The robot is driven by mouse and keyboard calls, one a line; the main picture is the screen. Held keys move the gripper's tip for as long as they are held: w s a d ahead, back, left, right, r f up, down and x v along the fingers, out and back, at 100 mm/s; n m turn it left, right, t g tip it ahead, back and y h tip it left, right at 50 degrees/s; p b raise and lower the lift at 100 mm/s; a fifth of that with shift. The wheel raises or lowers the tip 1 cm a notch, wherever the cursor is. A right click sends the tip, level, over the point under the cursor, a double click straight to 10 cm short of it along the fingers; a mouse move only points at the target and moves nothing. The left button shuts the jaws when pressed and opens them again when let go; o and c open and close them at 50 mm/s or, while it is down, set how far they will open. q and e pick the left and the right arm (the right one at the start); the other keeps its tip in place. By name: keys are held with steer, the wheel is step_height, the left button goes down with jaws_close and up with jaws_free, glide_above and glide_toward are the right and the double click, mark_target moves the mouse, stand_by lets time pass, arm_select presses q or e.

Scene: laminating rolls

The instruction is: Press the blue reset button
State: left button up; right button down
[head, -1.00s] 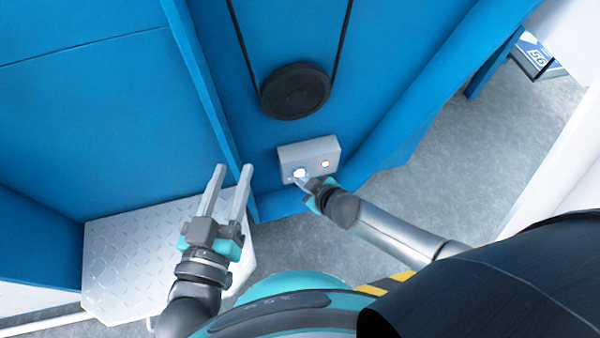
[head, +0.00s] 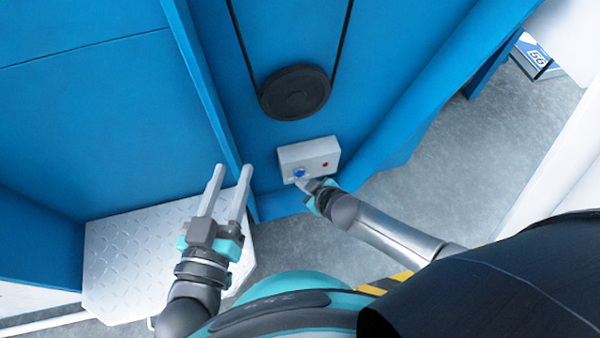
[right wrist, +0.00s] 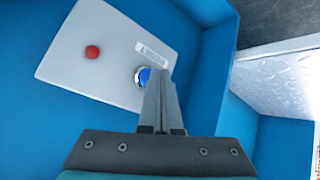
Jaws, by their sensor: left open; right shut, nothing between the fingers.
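The blue reset button (head: 299,173) sits on the left of a grey control box (head: 318,153) on the blue machine. In the right wrist view the blue button (right wrist: 142,76) has a silver ring and is partly covered by my fingers. My right gripper (head: 306,182) is shut and empty, its tips at the button; whether they touch it I cannot tell. It also shows in the right wrist view (right wrist: 160,75). My left gripper (head: 233,170) is open and empty, left of the box.
A red button (head: 325,164) is on the same box, right of the blue one. A black pulley with a belt (head: 296,92) is above the box. A blue vertical panel edge (head: 212,100) stands near my left gripper. A diamond-plate step (head: 130,260) lies at lower left.

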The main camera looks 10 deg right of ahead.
steer(key=shift+s, duration=0.45)
steer(key=shift+s, duration=0.1)
steer(key=shift+s+d+p, duration=0.15)
steer(key=shift+s+p, duration=0.6)
steer(key=shift+s, duration=1.65)
